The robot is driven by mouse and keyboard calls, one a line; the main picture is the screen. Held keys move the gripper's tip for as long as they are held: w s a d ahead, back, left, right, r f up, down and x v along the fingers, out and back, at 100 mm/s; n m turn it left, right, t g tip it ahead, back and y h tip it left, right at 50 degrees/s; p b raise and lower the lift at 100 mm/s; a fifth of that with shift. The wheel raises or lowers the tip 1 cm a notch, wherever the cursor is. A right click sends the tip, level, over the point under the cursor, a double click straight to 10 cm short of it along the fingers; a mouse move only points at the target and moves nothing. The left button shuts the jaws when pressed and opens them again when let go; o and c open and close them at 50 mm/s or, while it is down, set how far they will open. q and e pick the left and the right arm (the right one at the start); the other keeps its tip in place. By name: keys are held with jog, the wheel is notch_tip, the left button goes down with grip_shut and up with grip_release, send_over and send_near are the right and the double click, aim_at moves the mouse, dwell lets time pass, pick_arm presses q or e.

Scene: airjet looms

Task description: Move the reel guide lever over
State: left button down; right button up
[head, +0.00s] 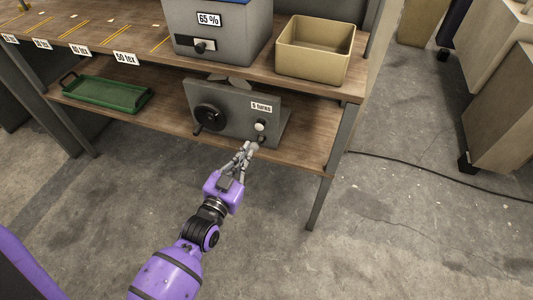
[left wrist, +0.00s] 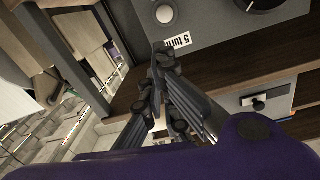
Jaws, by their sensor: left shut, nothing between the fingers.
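The grey reel unit (head: 232,110) stands on the lower wooden shelf, with a black handwheel (head: 209,118) at its left and a "5 turns" label. At the right of its face are a pale round knob (head: 260,126) and a small dark knob (head: 262,138) below it; I cannot tell which is the guide lever. My left gripper (head: 251,147) is shut and empty, its tips just in front of the dark knob; contact is unclear. In the left wrist view the tips (left wrist: 163,50) are close below the pale knob (left wrist: 165,13). My right gripper is out of view.
A green tray (head: 108,95) lies on the lower shelf at left. Above are a grey "65 %" box (head: 220,35) and a tan bin (head: 315,50). A table leg (head: 330,180) stands to the right of my arm. A cable (head: 430,172) crosses the open floor.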

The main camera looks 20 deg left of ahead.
pick_arm(q)
send_over(255, 145)
jog(key=d, duration=0.2)
jog(key=f, duration=0.1)
jog(key=s+f, duration=0.1)
jog(key=a+f, duration=0.1)
jog(key=shift+s+f+b, duration=0.25)
jog(key=shift+f+b, duration=0.05)
jog(key=shift+f, duration=0.1)
jog(key=shift+s+f+t+b, duration=0.3)
jog(key=shift+f+b, duration=0.1)
jog(key=shift+b, duration=0.45)
jog(key=shift+s+f+b, duration=0.1)
jog(key=shift+s+b, duration=0.05)
jog(key=shift+b, duration=0.45)
